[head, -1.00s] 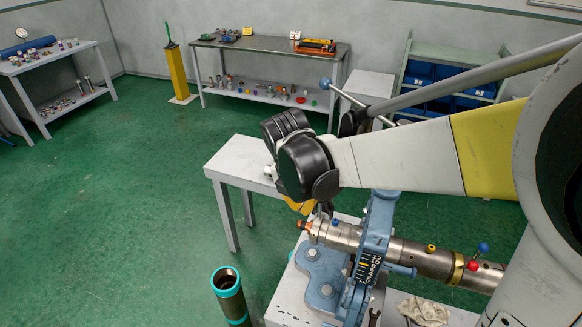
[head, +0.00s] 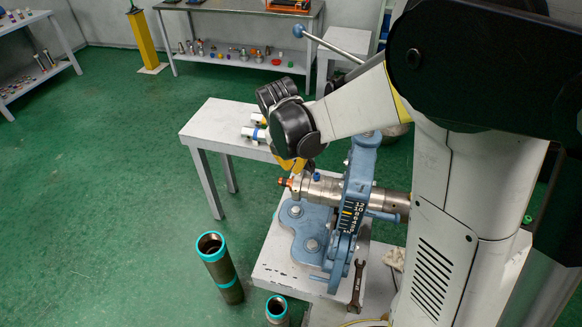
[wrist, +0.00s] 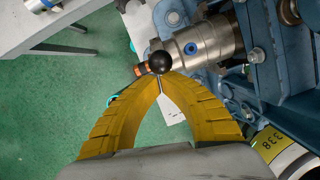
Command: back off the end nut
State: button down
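The steel tool with a blue button (head: 317,177) runs sideways through the blue pipe vise (head: 357,190). A copper-coloured piece, probably the end nut (head: 283,182), sits at its left end. It shows partly in the wrist view (wrist: 142,69), behind a black ball knob (wrist: 160,62). My gripper (wrist: 161,80) has its yellow fingers arched together, tips meeting at the lower edge of the ball. I cannot tell whether they pinch the knob or its stem. In the head view my gripper (head: 294,168) is just above the tool's left end, mostly hidden by my wrist.
A wrench (head: 356,286) lies on the vise bench (head: 268,262). Pipes with teal rims (head: 222,268) stand on the floor in front. A grey side table (head: 200,128) with white-and-blue cylinders (head: 254,134) stands behind. The green floor at left is clear.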

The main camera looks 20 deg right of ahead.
jog(key=shift+g+y, duration=0.4)
jog(key=shift+g, duration=0.3)
jog(key=w+d, duration=0.1)
jog(key=w, duration=0.1)
jog(key=w+d, duration=0.1)
jog(key=w, duration=0.1)
jog(key=shift+d+r, duration=0.15)
jog(key=shift+d, duration=0.15)
